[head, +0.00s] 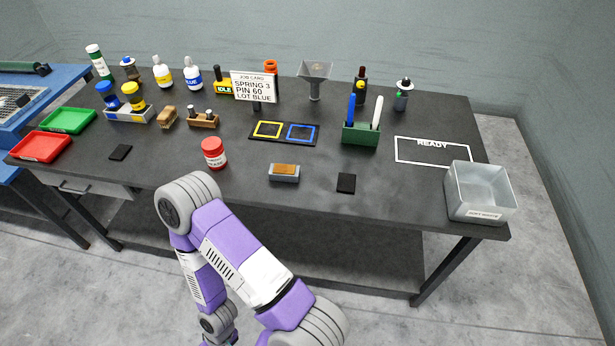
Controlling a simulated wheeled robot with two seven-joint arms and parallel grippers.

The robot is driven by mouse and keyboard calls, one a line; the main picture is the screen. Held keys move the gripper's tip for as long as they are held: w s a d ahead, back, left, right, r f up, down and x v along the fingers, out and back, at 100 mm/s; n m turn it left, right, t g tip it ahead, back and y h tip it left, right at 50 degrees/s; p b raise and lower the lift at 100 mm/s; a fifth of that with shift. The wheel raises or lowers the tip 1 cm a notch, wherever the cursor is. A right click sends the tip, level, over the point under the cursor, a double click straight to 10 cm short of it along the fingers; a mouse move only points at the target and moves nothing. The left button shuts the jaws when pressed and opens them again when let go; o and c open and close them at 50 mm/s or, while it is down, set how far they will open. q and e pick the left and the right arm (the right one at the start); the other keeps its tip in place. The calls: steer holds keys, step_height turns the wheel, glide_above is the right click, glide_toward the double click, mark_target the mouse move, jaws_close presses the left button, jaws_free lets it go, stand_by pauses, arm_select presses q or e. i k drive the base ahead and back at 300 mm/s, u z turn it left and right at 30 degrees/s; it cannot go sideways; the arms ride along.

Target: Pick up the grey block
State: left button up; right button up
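A small grey block (285,178) with a brown top (285,169) lies near the front edge of the dark table, about midway along it. It appears free, with nothing touching it. One of my arms, purple and white, rises from the bottom of the head view and bends in front of the table, to the left of and below the block. Its lower part runs out of the bottom of the picture. Neither of my grippers shows.
A red-lidded jar (214,153) stands left of the block, and a black pad (346,183) lies right of it. Farther right is a grey bin (480,190). Behind are a mat with yellow and blue frames (284,141) and a green holder (361,134). Red (40,147) and green (68,121) trays lie left.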

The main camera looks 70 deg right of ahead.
mark_target(279, 171)
steer(key=z, duration=1.5)
